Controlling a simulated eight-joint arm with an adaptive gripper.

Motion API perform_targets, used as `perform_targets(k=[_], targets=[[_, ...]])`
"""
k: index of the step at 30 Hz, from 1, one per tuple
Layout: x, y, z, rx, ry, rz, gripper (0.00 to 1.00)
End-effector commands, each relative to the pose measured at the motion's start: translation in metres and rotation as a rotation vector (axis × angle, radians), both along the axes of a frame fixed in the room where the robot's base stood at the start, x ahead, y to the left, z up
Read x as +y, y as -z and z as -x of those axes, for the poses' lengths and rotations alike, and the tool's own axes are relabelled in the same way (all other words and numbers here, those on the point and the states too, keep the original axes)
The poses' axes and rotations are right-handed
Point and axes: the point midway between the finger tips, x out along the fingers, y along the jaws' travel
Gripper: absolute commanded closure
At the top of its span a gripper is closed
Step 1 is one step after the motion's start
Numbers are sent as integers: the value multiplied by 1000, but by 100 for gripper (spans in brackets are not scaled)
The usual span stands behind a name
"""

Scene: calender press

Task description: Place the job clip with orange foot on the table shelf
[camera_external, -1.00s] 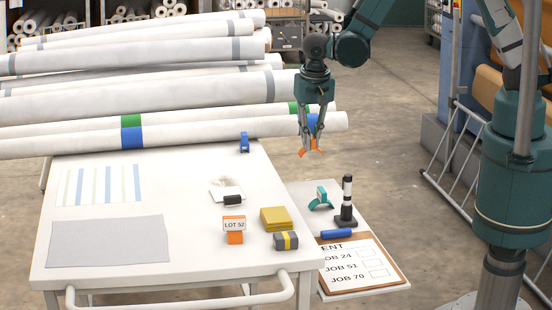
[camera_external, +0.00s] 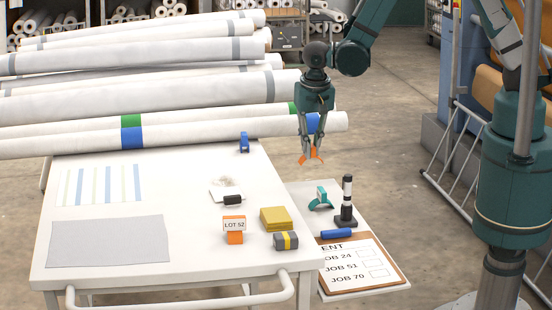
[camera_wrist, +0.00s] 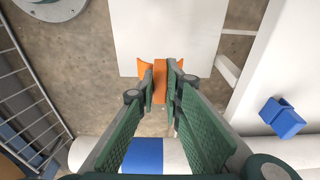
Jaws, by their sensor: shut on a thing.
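My gripper (camera_external: 311,150) is shut on an orange clip (camera_external: 311,160), whose flared foot shows below the fingertips. In the wrist view my gripper (camera_wrist: 160,75) has the orange clip (camera_wrist: 159,82) between its fingertips, with orange sticking out on both sides. The clip's upper part is hidden by the fingers. The white table shelf (camera_external: 302,190) is lower than the main tabletop, on its right side. In the wrist view the shelf (camera_wrist: 165,30) lies beyond the fingertips, and the clip overlaps its near edge. The clip is held in the air.
The shelf holds a teal clip (camera_external: 321,198), a black-and-white post (camera_external: 346,205), a blue roll (camera_external: 336,233) and a clipboard (camera_external: 360,265). A blue clip (camera_external: 244,143) and LOT 52 block (camera_external: 234,228) stand on the main table (camera_external: 190,185). Long white rolls (camera_external: 220,128) lie behind.

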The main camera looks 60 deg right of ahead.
Motion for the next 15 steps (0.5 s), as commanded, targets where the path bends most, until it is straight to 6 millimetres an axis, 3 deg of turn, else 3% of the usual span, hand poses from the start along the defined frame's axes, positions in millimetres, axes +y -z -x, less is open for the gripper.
perform_targets(k=[9,15], targets=[[0,41,0,0,0,0,100],[0,53,0,0,0,0,100]])
